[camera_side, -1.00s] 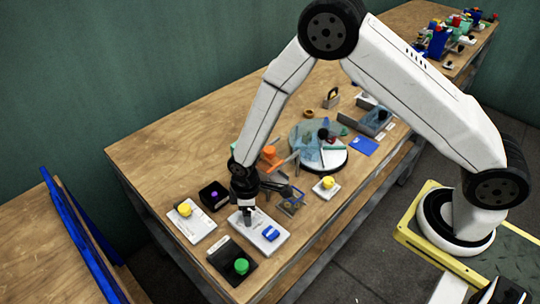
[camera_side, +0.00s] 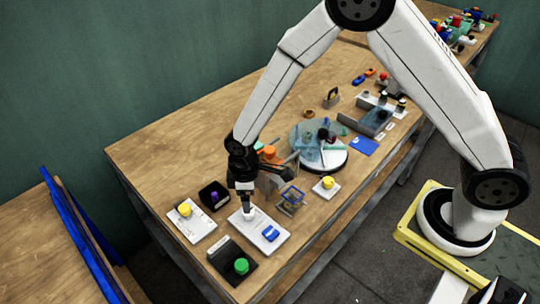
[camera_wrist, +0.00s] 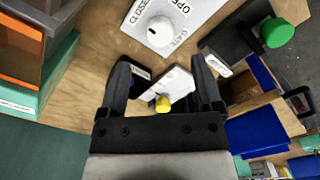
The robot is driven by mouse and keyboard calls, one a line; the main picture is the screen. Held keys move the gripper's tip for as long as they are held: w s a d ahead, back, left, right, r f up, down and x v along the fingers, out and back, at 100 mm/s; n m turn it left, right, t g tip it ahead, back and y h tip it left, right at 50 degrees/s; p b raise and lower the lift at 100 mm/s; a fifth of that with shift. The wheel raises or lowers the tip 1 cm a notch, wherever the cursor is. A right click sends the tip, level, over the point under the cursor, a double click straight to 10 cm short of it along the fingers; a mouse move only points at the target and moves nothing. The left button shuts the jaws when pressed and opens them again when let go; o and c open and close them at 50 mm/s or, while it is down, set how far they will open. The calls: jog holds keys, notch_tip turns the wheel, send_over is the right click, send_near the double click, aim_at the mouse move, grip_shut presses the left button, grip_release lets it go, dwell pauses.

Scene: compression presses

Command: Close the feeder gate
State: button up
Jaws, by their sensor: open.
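The white gate plate (camera_wrist: 190,12) carries a round white knob (camera_wrist: 160,32) and the words CLOSED, OPEN and GATE. In the side view the plate (camera_side: 247,238) lies near the table's front corner, with the knob (camera_side: 248,212) and a blue part (camera_side: 270,233) on it. My gripper (camera_side: 242,192) hangs just above the knob, apart from it. In the wrist view my gripper (camera_wrist: 160,70) has its two fingers spread with nothing between them, and the knob is beyond the tips. I cannot tell which word the knob points to.
A black box with a green button (camera_side: 241,266) stands in front of the plate. A black box with a purple button (camera_side: 213,195) and a white plate with a yellow knob (camera_side: 185,209) are to the left. A small blue frame (camera_side: 291,199) stands close on the right.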

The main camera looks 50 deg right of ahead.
jog(key=shift+r, duration=0.9)
jog(key=shift+d+r, duration=0.35)
jog(key=s+d+r+m+t, duration=0.2)
jog(key=s+d+r+m, duration=0.7)
jog(key=d, duration=0.5)
notch_tip(320, 180, up, 2)
jog(key=shift+s+r+t, duration=0.1)
jog(key=shift+s+t, duration=0.2)
jog(key=shift+s, duration=0.9)
